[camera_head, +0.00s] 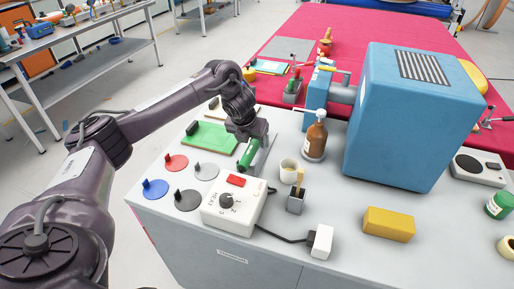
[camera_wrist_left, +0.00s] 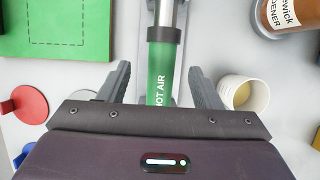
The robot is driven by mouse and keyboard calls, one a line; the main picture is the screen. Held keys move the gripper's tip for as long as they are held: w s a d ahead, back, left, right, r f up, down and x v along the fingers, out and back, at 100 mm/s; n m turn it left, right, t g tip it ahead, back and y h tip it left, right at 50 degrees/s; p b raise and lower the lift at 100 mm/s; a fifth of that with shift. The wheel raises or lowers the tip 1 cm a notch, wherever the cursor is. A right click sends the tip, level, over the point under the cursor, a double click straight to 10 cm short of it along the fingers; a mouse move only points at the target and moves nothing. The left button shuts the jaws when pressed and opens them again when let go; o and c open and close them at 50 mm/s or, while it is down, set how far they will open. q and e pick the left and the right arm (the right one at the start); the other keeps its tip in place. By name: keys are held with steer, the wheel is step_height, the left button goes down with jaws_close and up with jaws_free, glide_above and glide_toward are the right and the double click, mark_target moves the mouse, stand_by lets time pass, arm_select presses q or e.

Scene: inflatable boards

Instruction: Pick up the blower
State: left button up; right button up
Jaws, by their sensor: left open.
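The blower (camera_head: 247,157) is a green hot-air tool on the grey workbench, partly hidden by my left gripper in the head view. In the left wrist view the blower (camera_wrist_left: 161,62) is a green tube marked "HOT AIR" with a dark collar and a silver tube. My left gripper (camera_head: 256,142) is open above it. In the left wrist view my left gripper's fingers (camera_wrist_left: 160,70) stand apart, one on each side of the green tube, with gaps showing. Whether the fingers are low enough to straddle it, I cannot tell. My right gripper is out of view.
A white control box (camera_head: 233,212) stands in front, a cream cup (camera_head: 288,169) and brown bottle (camera_head: 315,138) to the right, and a green board (camera_head: 210,137) to the left. Coloured discs lie nearby. A large blue box (camera_head: 405,125) blocks the right side.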

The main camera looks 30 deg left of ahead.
mark_target(253, 143)
arm_select(q)
steer(key=p+x, duration=0.1)
steer(key=x, duration=0.2)
steer(key=shift+d, duration=0.1)
steer(key=x, duration=0.3)
steer(key=shift+w+r, duration=0.1)
steer(key=shift+w, duration=0.1)
steer(key=c, duration=1.1)
steer(key=shift+o, duration=0.2)
steer(key=shift+r, duration=0.1)
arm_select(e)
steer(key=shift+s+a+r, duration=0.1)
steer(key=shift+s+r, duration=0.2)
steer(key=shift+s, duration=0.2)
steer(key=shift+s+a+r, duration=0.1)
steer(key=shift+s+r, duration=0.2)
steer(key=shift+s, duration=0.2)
